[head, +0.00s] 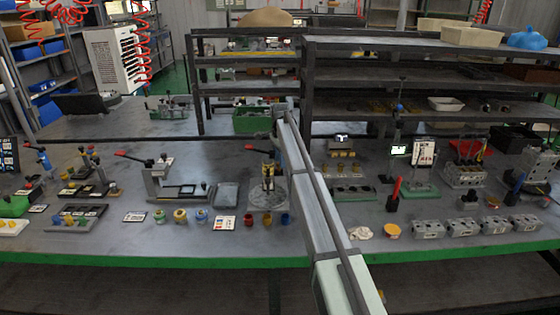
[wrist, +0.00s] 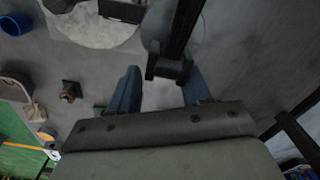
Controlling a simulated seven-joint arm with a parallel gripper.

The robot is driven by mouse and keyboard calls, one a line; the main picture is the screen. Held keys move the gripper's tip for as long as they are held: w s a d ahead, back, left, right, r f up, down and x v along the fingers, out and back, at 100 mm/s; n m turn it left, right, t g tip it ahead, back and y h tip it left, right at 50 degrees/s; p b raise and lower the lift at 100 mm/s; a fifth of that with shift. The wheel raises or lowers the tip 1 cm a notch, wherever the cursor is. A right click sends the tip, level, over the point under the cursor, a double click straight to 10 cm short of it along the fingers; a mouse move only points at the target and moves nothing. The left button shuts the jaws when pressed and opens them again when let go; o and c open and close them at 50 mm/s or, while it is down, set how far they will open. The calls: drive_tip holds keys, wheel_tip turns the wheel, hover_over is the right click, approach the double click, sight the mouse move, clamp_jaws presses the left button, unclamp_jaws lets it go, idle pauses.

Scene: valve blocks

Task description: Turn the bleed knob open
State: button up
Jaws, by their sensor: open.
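I cannot pick out the bleed knob for certain in either view. In the wrist view my gripper (wrist: 161,72) is open, with its two blue fingers apart. A black bar with a forked end (wrist: 172,66) shows between the fingers; whether they touch it I cannot tell. Grey valve blocks (head: 428,229) stand in a row at the front right.
The grey bench (head: 110,242) has a green front edge (head: 150,261). Small coloured cups (head: 180,216) stand left of my arm. A toggle-clamp fixture (head: 160,180) is farther left. A dark shelf rack (head: 380,75) stands behind. A blue cup (wrist: 15,22) shows in the wrist view.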

wheel_tip(320, 180, up, 13)
idle(0.4)
drive_tip(key=s+d+f+m+y, duration=0.1)
drive_tip(key=s+d+f, duration=0.15)
drive_tip(key=d, duration=0.75)
drive_tip(key=a+f+m+y, duration=0.1)
drive_tip(key=a+f+m, duration=0.1)
drive_tip(key=a+f, duration=0.1)
drive_tip(key=w+a+f+m+t+y, duration=0.1)
drive_tip(key=a+f+m, duration=0.2)
drive_tip(key=f, duration=0.1)
drive_tip(key=w+a+f+m+y, duration=0.1)
drive_tip(key=a+f+m, duration=0.2)
drive_tip(key=f, duration=0.1)
drive_tip(key=shift+a+f+t, duration=0.1)
drive_tip(key=shift+a+t, duration=0.15)
drive_tip(key=shift+t, duration=0.05)
idle(0.5)
drive_tip(key=shift+c, duration=0.2)
clamp_jaws()
